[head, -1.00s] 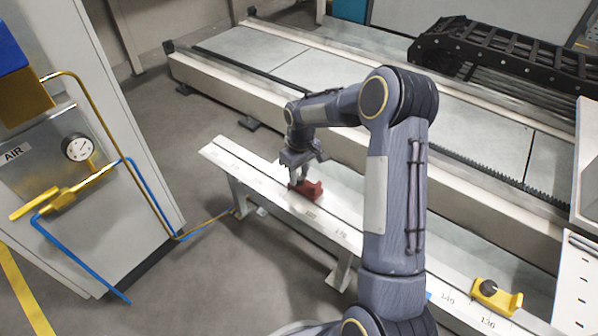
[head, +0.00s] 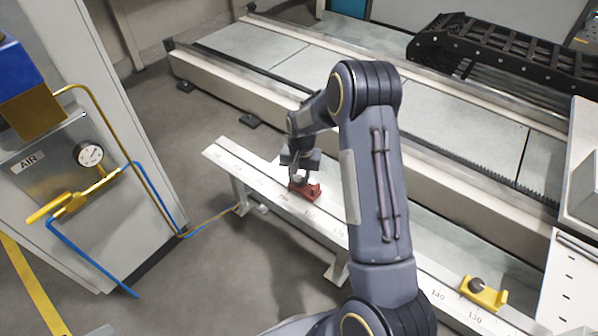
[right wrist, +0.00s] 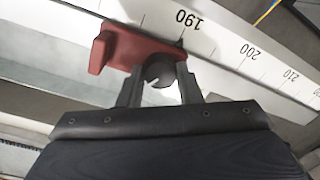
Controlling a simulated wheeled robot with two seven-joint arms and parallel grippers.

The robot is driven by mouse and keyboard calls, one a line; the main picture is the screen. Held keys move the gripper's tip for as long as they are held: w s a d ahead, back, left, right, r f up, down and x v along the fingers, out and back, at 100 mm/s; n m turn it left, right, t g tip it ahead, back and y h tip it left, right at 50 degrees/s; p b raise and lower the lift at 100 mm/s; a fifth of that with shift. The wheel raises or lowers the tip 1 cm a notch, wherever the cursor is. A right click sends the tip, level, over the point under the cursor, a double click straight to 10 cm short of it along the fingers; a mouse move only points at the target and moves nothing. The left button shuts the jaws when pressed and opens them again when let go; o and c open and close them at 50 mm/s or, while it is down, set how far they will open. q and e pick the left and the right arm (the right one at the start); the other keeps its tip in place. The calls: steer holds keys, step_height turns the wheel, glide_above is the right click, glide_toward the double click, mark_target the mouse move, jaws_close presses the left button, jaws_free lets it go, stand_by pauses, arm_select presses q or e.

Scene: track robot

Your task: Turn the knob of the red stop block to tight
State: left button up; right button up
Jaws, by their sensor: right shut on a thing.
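The red stop block (head: 305,190) sits on the pale scale rail (head: 222,155), and in the right wrist view the block (right wrist: 118,50) lies by the 190 mark. Its dark round knob (right wrist: 160,70) sits between the fingers of my right gripper (right wrist: 160,88). In the head view my right gripper (head: 298,178) reaches down onto the block from above and is shut on the knob. A small pale mark shows on the knob; whether it is tight cannot be told. My left gripper is not in view.
A yellow stop block (head: 484,292) with a dark knob sits farther right on the rail. A long machine bed (head: 260,95) runs behind. At the left stand a cabinet with an air gauge (head: 88,154), a yellow valve handle (head: 60,205) and hoses.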

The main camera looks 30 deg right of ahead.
mark_target(299, 179)
steer(key=m+p, duration=0.3)
steer(key=m, duration=0.3)
steer(key=shift+r, duration=0.15)
steer(key=m+p, duration=0.1)
steer(key=m, duration=0.2)
steer(key=shift+m+p, duration=0.9)
steer(key=shift+m, duration=0.7)
steer(key=shift+h, duration=0.3)
steer(key=o, duration=1)
steer(key=shift+c, duration=0.2)
steer(key=r+p, duration=0.1)
steer(key=r, duration=0.2)
steer(key=r+p, duration=0.1)
steer(key=r, duration=0.3)
steer(key=shift+s+a+r, duration=0.1)
steer(key=shift+s+r, duration=0.1)
steer(key=shift+r, duration=0.05)
